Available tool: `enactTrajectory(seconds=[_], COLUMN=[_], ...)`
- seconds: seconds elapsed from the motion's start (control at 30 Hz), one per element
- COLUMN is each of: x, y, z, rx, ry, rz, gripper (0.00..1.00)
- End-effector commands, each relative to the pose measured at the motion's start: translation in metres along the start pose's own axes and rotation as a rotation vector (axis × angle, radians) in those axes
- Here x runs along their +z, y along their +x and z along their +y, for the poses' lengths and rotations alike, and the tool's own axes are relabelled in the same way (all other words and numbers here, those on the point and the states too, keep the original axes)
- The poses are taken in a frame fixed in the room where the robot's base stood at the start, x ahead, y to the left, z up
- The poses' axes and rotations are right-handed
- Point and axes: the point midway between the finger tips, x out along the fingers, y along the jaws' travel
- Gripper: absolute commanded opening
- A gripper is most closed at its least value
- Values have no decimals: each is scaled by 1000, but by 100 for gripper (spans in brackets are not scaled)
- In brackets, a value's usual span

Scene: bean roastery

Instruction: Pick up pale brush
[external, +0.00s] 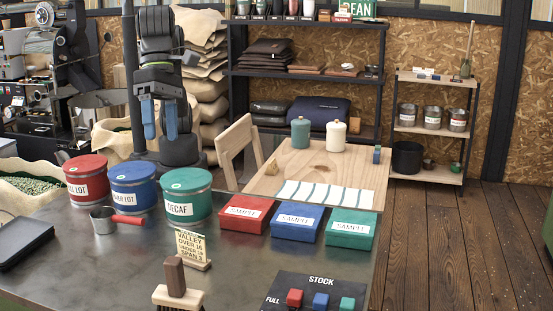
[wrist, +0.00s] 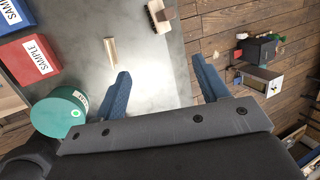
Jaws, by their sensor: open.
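The brush (external: 186,296) stands at the front edge of the grey counter in the external view. It has a pale wooden block, an upright dark brown handle and dark bristles below. It also shows at the top edge of the wrist view (wrist: 158,14), partly cut off. My gripper (external: 159,122) has two blue fingers pointing down, apart and empty, behind the row of tins and far from the brush. In the wrist view my gripper (wrist: 160,65) has bare counter between its fingers, and the brush lies beyond the fingertips.
A small lettered sign on a wooden stand (external: 192,250) is just behind the brush. Red (external: 86,180), blue (external: 133,187) and green (external: 187,197) tins, a red-handled scoop (external: 104,222) and three sample boxes (external: 296,224) stand farther back. A dark stock board (external: 318,290) lies to the right.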

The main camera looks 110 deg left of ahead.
Motion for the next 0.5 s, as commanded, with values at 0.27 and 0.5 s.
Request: enactTrajectory(seconds=[0.27, 0.5], x=[0, 4], y=[0, 16], z=[0, 1], rx=[0, -16], ry=[0, -164], rz=[0, 29], gripper=[55, 55])
